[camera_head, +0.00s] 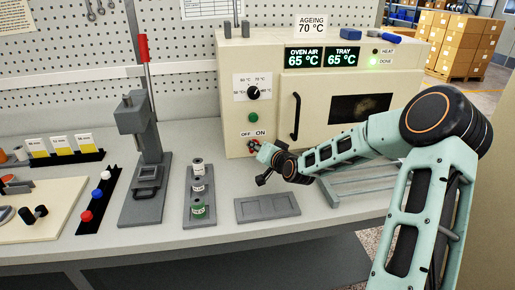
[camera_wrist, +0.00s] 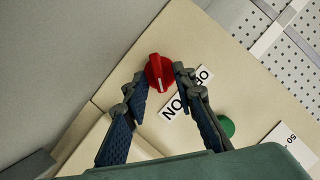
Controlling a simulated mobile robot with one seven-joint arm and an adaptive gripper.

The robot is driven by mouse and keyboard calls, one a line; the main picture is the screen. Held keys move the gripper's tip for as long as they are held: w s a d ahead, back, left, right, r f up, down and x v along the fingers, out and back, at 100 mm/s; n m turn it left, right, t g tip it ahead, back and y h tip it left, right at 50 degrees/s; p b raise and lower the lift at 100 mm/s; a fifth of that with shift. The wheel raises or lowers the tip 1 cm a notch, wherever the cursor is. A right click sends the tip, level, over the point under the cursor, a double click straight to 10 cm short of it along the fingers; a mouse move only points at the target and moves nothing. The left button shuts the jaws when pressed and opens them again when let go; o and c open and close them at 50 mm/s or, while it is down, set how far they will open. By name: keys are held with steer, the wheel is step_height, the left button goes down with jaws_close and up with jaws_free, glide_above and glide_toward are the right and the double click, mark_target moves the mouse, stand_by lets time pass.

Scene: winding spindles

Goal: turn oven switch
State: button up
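The oven (camera_head: 265,75) is a beige box at the back of the bench. Its red switch (camera_wrist: 159,72) is a round knob with a raised grip bar, beside an OFF/ON label (camera_wrist: 187,93) on the front panel. My gripper (camera_wrist: 159,76) has its two dark fingers spread, one on each side of the red knob, with the fingertips very close to it. I cannot tell whether they touch it. In the head view my gripper (camera_head: 257,147) is at the oven's lower left front, just below the label, and mostly hides the switch.
A green button (camera_head: 253,118) and a black dial (camera_head: 252,93) sit above the switch. The oven door handle (camera_head: 295,117) is to the right. Both displays read 65 °C, and a green lamp glows by DONE. A grey tray (camera_head: 267,207) and spool rack (camera_head: 200,218) lie in front.

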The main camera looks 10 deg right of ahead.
jaws_close()
steer(key=shift+a+b, duration=0.1)
steer(key=shift+b, duration=0.25)
steer(key=n+h+b, duration=0.1)
steer(key=b, duration=0.1)
steer(key=n+h+b, duration=0.1)
steer(key=n+b, duration=0.1)
steer(key=shift+a+b, duration=0.3)
steer(key=shift+a+n+h+b, duration=0.2)
steer(key=shift+n+h+b, duration=0.5)
steer(key=shift+n+b, duration=0.4)
steer(key=shift+a+r+n+h+p, duration=0.2)
steer(key=shift+n+h+p, duration=0.35)
steer(key=shift+n, duration=0.35)
steer(key=shift+n+h+p, duration=0.65)
steer(key=shift+n+p, duration=0.15)
steer(key=shift+p, duration=0.15)
steer(key=shift+f+n+h+p, duration=0.2)
steer(key=shift+n+h+p, duration=0.1)
steer(key=shift+n+p, duration=0.15)
